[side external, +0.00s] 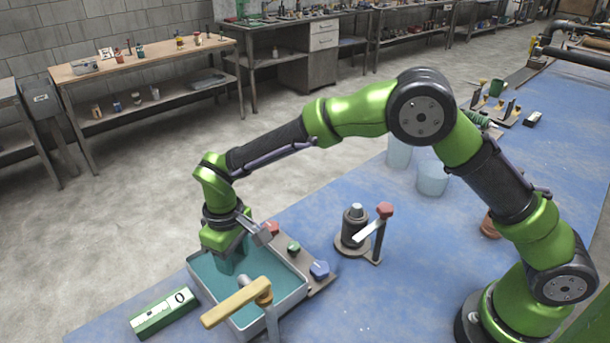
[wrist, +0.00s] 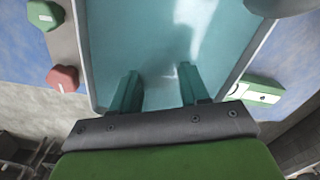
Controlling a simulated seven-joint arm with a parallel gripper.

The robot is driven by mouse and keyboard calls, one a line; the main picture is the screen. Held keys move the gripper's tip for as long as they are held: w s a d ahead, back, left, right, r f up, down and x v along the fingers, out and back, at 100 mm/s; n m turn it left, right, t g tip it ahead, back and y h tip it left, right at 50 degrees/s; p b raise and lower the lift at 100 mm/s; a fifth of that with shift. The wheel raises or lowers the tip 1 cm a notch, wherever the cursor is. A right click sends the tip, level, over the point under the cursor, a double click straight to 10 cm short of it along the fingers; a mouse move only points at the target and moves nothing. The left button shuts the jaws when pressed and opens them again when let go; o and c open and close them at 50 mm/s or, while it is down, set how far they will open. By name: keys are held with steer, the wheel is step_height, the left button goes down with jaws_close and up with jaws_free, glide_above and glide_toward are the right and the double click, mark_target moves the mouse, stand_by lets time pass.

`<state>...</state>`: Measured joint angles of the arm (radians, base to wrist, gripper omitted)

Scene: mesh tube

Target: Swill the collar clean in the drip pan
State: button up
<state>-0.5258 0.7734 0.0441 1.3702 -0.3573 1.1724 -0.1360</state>
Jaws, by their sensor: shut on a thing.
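The drip pan (side external: 292,298) is a pale grey rectangular tray with teal liquid in it, at the front left of the blue table. My gripper (side external: 230,264) points down into the pan, fingers at the liquid. In the wrist view my gripper (wrist: 159,78) shows its two teal-tinted fingers a little apart inside the pan (wrist: 86,55). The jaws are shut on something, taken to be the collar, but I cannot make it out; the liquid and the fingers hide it.
A tap with a tan lever (side external: 235,303) stands at the pan's front edge. A strip with red, green and blue knobs (side external: 319,269) runs along its right side. A green-and-white block (side external: 164,312) lies at left. A dark post fixture with a red-topped lever (side external: 356,228) stands to the right.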

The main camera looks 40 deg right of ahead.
steer(key=shift+d, duration=0.85)
steer(key=shift+a, duration=1.8)
steer(key=shift+r, duration=3.55)
